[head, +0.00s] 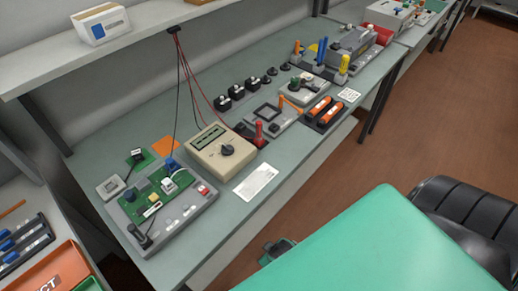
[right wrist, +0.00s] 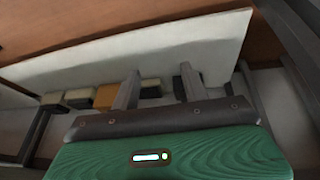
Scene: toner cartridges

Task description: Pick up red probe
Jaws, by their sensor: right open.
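The red probe (head: 258,134) stands roughly upright at the right side of the beige multimeter (head: 222,149) on the grey-green bench. A thin red lead hangs down toward it from above. A black probe (head: 141,237) sits at the front left of the green circuit board station. My right gripper (right wrist: 160,88) is open in the right wrist view, its two fingers apart with nothing between them. I cannot make out the red probe in that view. In the head view a green part of my own body covers the lower right. My left gripper is not in view.
A white card (head: 256,180) lies on the bench front near the multimeter. Orange-and-black holders (head: 323,113) and a grey pad (head: 270,111) stand to the right. A shelf (head: 150,42) overhangs the back.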

